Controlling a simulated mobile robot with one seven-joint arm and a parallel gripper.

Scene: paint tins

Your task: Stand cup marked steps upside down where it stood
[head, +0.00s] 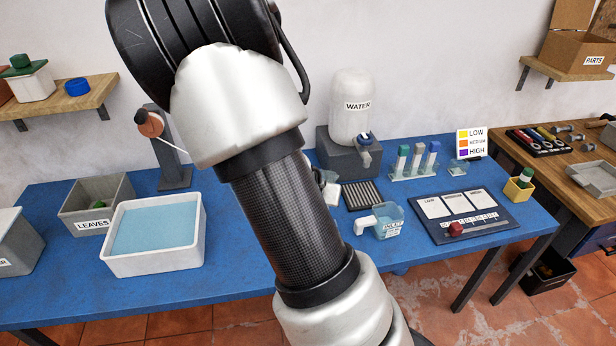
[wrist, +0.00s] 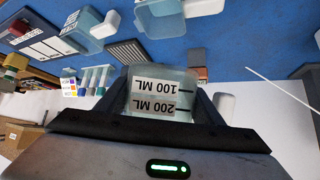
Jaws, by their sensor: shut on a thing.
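The cup marked with steps (wrist: 163,82) is clear, with white labels reading 100 ML and 200 ML. My gripper (wrist: 160,105) is shut on it, a finger on each side. The wrist view is turned over, with the table at the top and the wall at the bottom. The lettering is upside down in that picture, so the cup looks roughly upright in the room. I cannot tell its height above the table. In the head view my arm hides the gripper and most or all of the cup.
The blue table (head: 260,225) bears a water-filled basin (head: 155,235), a leaves box (head: 97,205), a water dispenser (head: 352,110), a dark ribbed rack (head: 362,196), another labelled cup (head: 388,221), tubes (head: 415,160) and a control panel (head: 462,213). Another teal-grey vessel (wrist: 163,20) shows in the wrist view.

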